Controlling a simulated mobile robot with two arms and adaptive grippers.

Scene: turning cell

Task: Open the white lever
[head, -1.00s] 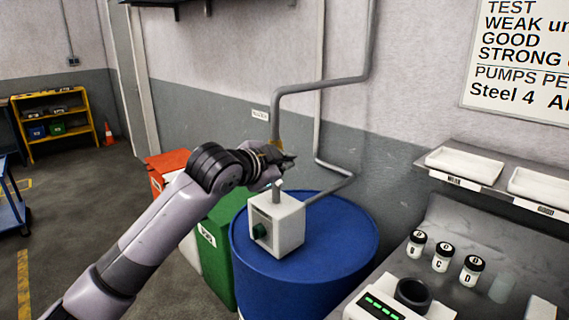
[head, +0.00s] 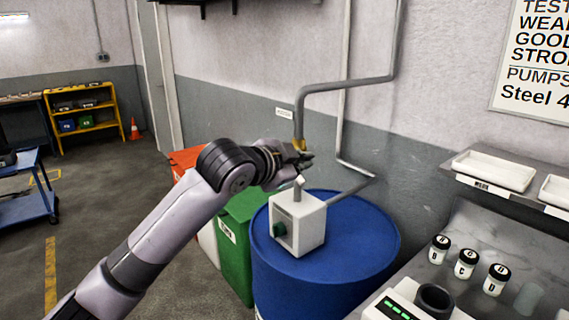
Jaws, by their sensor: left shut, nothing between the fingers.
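A short pale lever (head: 298,188) sticks up from the top of the box. My left gripper (head: 306,158) is shut and empty, just above the lever's upper end. I cannot tell whether its fingertips touch the lever. My right gripper is out of view.
A grey pipe (head: 345,86) runs down the wall behind the gripper. Green (head: 237,240) and red bins stand left of the drum. A bench at right holds several black-capped jars (head: 467,262) and a device with green lights (head: 400,306). White trays (head: 494,170) sit on a shelf above.

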